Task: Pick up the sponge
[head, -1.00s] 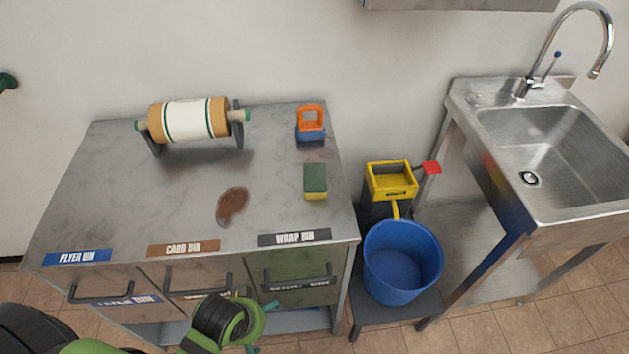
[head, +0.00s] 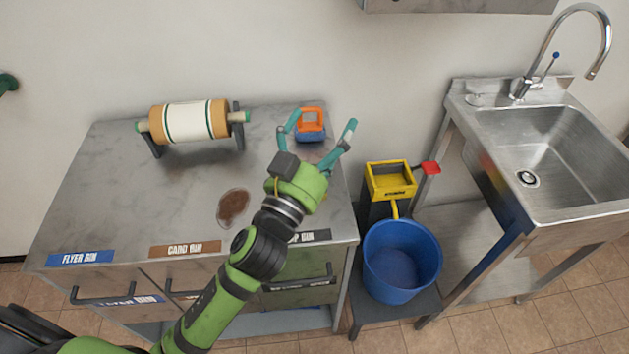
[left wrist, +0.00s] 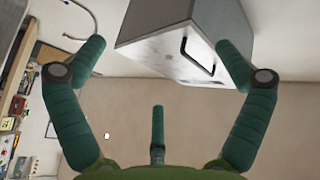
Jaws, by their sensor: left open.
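The sponge is hidden behind my left gripper in the head view, apart from what may be a sliver of yellow at the gripper's right edge. My left gripper (head: 320,125) is open, with its teal fingers spread over the back right of the metal counter (head: 110,180). Its fingertips appear around an orange and blue object (head: 310,124); I cannot tell their height above it. In the left wrist view the left gripper (left wrist: 160,48) has nothing between its fingers, and no sponge shows. My right gripper is not in view.
A paper roll on a holder (head: 190,121) stands at the back left of the counter. A brown stain (head: 233,206) lies in the middle. Right of the counter are a yellow wringer (head: 390,181), a blue bucket (head: 402,262) and a steel sink (head: 555,150).

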